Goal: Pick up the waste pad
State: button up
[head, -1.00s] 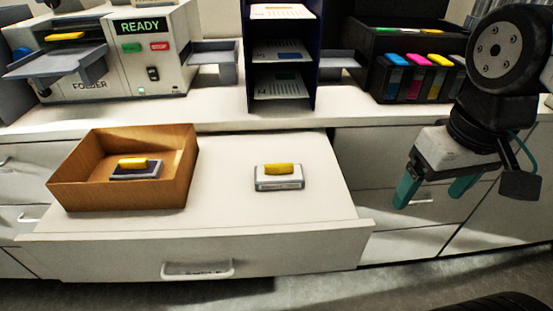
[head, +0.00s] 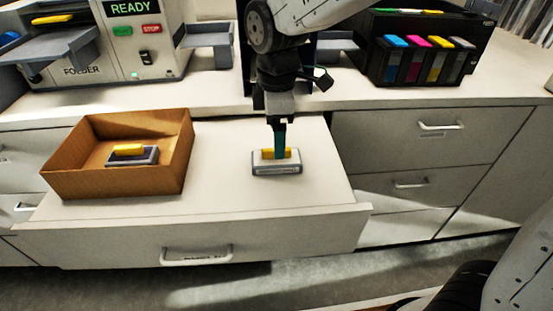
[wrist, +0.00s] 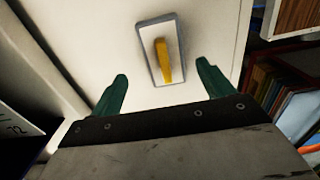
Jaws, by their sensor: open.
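A white pad with a grey edge (head: 277,168) and a yellow grip bar lies flat in the open drawer; it also shows in the wrist view (wrist: 147,38). My gripper (head: 280,148) points down over this pad, with its teal fingers in front of the yellow bar in the head view. In the wrist view the fingers (wrist: 162,68) are spread and empty, and the pad lies between and beyond their tips. A second, dark pad (head: 146,158) with a yellow bar lies in a wooden box. I see no readable label that marks either as waste.
The wooden box (head: 72,182) stands on the left of the open drawer (head: 225,215). A folder machine (head: 120,70) and an ink unit with coloured tabs (head: 430,60) stand on the counter behind. The drawer surface around the white pad is clear.

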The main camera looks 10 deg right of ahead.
aim_at(263, 162)
jog(key=f, duration=0.5)
jog(key=shift+s+a+f, duration=0.1)
jog(key=shift+s+f, duration=0.2)
jog(key=c, duration=1.1)
